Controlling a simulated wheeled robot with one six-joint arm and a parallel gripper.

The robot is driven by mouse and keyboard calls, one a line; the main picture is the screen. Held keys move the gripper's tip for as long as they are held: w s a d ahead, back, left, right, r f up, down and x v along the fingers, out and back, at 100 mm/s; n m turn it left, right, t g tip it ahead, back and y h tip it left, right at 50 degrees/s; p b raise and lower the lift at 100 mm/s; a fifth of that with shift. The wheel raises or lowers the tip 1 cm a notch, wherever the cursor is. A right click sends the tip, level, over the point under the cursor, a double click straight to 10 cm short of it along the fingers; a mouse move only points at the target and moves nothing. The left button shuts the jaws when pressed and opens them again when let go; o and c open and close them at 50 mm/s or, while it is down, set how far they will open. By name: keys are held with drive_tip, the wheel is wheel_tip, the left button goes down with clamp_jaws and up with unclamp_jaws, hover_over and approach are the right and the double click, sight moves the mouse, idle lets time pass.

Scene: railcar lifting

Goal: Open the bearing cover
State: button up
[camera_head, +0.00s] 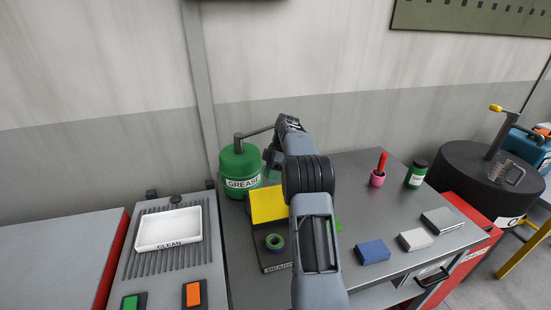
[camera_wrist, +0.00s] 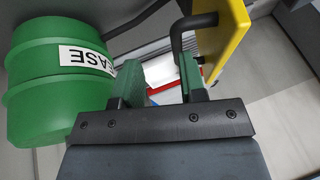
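The yellow bearing cover (camera_head: 268,206) appears raised at the back of the dark bearing base (camera_head: 266,262). A green-blue ring (camera_head: 274,242) shows uncovered on the base. In the wrist view the cover (camera_wrist: 232,30) stands at the upper right, with a dark bar handle (camera_wrist: 176,38) on its side. My gripper (camera_wrist: 158,85) has its two green fingers apart, with nothing visible held between them. The right finger is close to the handle; I cannot tell whether they touch. In the head view my arm hides most of the gripper (camera_head: 274,165).
The green grease drum (camera_head: 238,168) stands close left of my gripper. A white tray (camera_head: 168,229) lies on the left bench. A pink cup (camera_head: 377,178), a green jar (camera_head: 416,174) and blue, white and grey blocks (camera_head: 372,252) are on the table's right side.

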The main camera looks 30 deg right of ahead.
drive_tip(key=p+v, duration=0.2)
drive_tip(key=v, duration=0.7)
drive_tip(key=shift+a, duration=0.1)
idle(0.4)
drive_tip(key=s+a+r+m+t+h, duration=0.1)
drive_tip(key=s+a+r+m+h, duration=0.1)
drive_tip(key=s+a+r+m, duration=0.35)
drive_tip(key=s+a+r+m+t+h, duration=0.1)
drive_tip(key=s+a+r+m, duration=0.15)
drive_tip(key=a, duration=0.65)
drive_tip(key=s+a+f+m+t+h, duration=0.1)
drive_tip(key=s+a+f+m+t, duration=0.1)
drive_tip(key=s, duration=0.7)
drive_tip(key=s+a+f+m+t+h, duration=0.1)
drive_tip(key=s+a+f+m, duration=0.3)
drive_tip(key=s, duration=0.5)
drive_tip(key=shift+s+a+f+t, duration=0.15)
drive_tip(key=shift+a+f+t, duration=0.65)
drive_tip(key=shift+a, duration=0.45)
